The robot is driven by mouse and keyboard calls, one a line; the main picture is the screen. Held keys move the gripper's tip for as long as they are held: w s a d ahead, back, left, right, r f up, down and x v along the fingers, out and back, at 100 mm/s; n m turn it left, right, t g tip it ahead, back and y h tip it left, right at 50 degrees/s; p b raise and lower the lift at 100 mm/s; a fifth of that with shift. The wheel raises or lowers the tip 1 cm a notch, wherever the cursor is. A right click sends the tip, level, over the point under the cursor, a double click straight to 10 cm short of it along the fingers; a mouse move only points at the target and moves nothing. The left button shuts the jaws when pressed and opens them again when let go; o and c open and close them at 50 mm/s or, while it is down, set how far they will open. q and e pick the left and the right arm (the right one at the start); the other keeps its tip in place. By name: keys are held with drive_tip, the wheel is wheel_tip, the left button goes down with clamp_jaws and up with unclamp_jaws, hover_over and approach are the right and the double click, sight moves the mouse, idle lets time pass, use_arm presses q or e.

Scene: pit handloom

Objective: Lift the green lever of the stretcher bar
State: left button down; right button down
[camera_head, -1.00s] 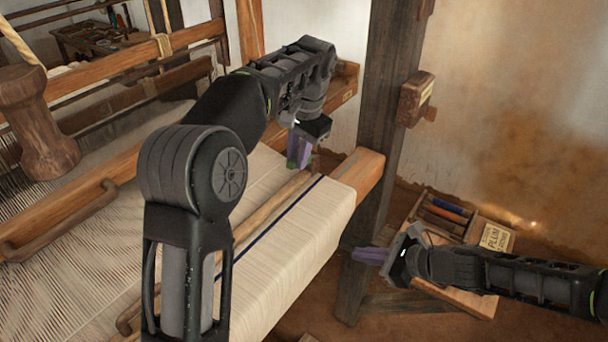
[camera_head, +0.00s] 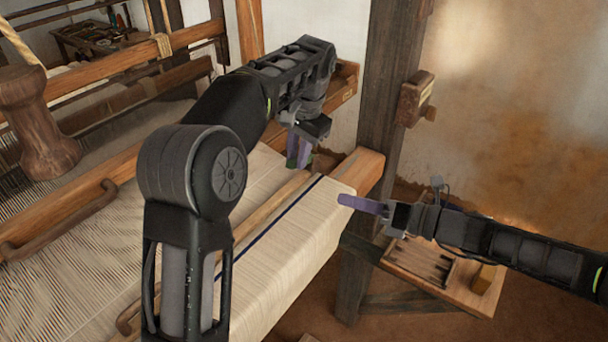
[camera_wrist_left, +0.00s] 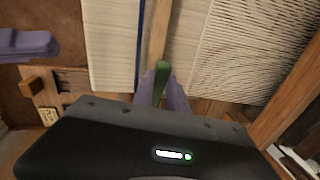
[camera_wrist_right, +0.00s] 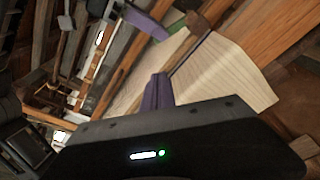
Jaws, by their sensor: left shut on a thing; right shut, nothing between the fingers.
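The green lever (camera_wrist_left: 161,70) shows in the left wrist view, between the purple fingers of my left gripper (camera_wrist_left: 163,92). In the head view my left gripper (camera_head: 299,150) is at the far end of the stretcher bar (camera_head: 262,208), shut on the lever, which is mostly hidden there. The bar is a pale wooden strip lying across the cream cloth (camera_head: 300,225), beside a dark blue stripe. My right gripper (camera_head: 347,201) is shut and empty, in the air at the right edge of the cloth. In the right wrist view its purple fingers (camera_wrist_right: 157,92) are together.
A dark wooden post (camera_head: 383,110) stands behind my right gripper, with a small wooden block (camera_head: 413,98) fixed to it. A wooden tray (camera_head: 425,262) sits low at the right, below my right arm. The loom's beam end (camera_head: 366,172) lies between the grippers.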

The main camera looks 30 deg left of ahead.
drive_tip(key=a, duration=0.6)
drive_tip(key=a+f, duration=0.1)
drive_tip(key=a, duration=0.2)
drive_tip(key=shift+f, duration=0.1)
drive_tip(key=w+a, duration=0.1)
drive_tip(key=a+r, duration=0.1)
drive_tip(key=shift+w+a+r, duration=0.2)
drive_tip(key=shift+w+a, duration=0.15)
drive_tip(key=shift+w, duration=0.05)
drive_tip(key=shift+w+a+r, duration=0.15)
drive_tip(key=shift+w+a, duration=0.05)
drive_tip(key=shift+a, duration=0.1)
